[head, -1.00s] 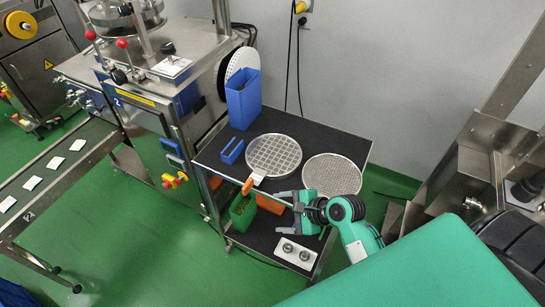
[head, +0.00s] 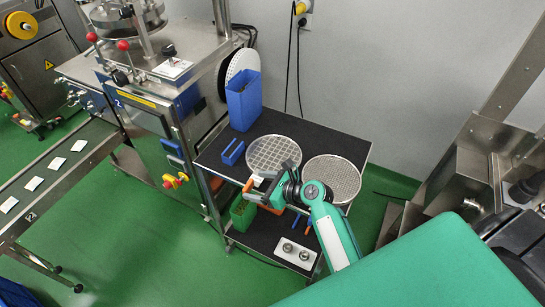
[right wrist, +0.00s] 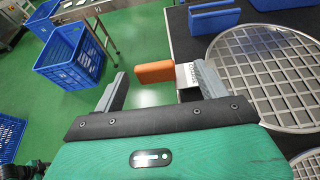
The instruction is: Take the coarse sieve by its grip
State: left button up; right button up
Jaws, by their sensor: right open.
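The coarse sieve (head: 273,152) is a round metal disc with a wide grid, lying on the dark top of the trolley. Its orange grip (head: 248,184) sticks out past the trolley's front edge, with a white label at its root. In the right wrist view the grip (right wrist: 154,72) lies between the two fingers, and the sieve (right wrist: 268,75) is at the right. My right gripper (right wrist: 162,80) is open, its grey fingers apart on both sides of the grip; contact cannot be told. In the head view my right gripper (head: 268,186) is partly hidden by its own arm. My left gripper is out of view.
A finer sieve (head: 333,179) lies to the right on the trolley top (head: 318,138). A tall blue bin (head: 243,100) and a small blue holder (head: 231,152) stand behind and left. A green bin (head: 242,213) and a grey plate with knobs (head: 295,252) are on the lower shelf.

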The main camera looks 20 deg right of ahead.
aim_at(250, 186)
jog(key=x, duration=0.2)
jog(key=p+x, duration=0.1)
jog(key=x, duration=0.2)
jog(key=shift+a, duration=0.4)
jog(key=shift+a+f, duration=0.1)
jog(key=c, duration=1.2)
